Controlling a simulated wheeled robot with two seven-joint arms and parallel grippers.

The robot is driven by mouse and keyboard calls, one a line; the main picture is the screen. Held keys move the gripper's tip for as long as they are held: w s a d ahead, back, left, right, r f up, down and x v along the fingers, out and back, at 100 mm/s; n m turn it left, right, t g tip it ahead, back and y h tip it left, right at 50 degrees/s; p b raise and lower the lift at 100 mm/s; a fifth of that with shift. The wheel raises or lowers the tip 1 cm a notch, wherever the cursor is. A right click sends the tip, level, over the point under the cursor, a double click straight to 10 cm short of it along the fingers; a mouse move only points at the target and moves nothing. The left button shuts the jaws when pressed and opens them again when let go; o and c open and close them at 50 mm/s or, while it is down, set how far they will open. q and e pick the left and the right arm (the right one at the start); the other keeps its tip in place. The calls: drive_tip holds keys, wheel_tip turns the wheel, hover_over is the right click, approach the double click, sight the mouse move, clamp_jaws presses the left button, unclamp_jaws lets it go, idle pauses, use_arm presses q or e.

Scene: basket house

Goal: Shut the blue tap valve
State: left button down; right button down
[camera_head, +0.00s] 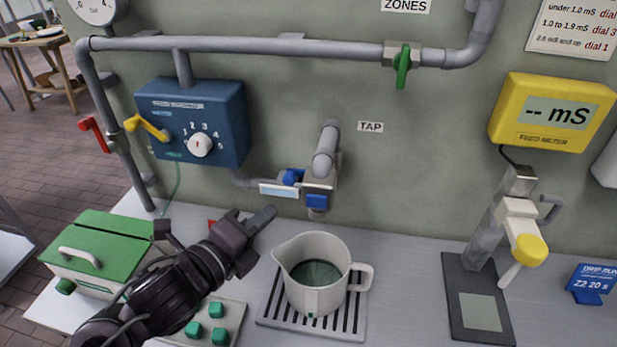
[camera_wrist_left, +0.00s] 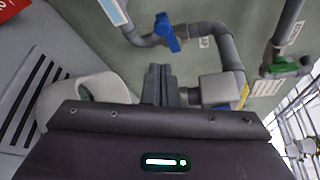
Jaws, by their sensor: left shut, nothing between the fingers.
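The blue tap valve (camera_head: 292,177) is a small blue handle on the pipe just left of the tap's outlet block, low on the wall. It also shows in the left wrist view (camera_wrist_left: 167,33), above and beyond my fingers. My left gripper (camera_head: 262,216) is shut and empty, below and a little left of the valve and apart from it. Its closed fingers show in the left wrist view (camera_wrist_left: 158,84). The grey tap (camera_head: 325,150) comes out of the wall above a jug (camera_head: 313,270). My right gripper is out of view.
The jug stands on a slatted drip tray (camera_head: 272,320), right of my left gripper. A blue control box (camera_head: 215,105) with a yellow lever hangs above. A green-lidded box (camera_head: 100,245) stands at left. A feed meter (camera_head: 553,112) and probe stand are at right.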

use_arm(q)
drive_tip(key=p+x, duration=0.3)
drive_tip(key=x, duration=0.6)
drive_tip(key=shift+w+d, duration=0.1)
drive_tip(key=shift+w, duration=0.05)
drive_tip(key=shift+w+a+r+m+p, duration=0.1)
drive_tip(key=shift+a+r+m+p, duration=0.25)
drive_tip(key=shift+r+m, duration=0.2)
drive_tip(key=shift+r+y, duration=0.1)
drive_tip(key=shift+y, duration=0.2)
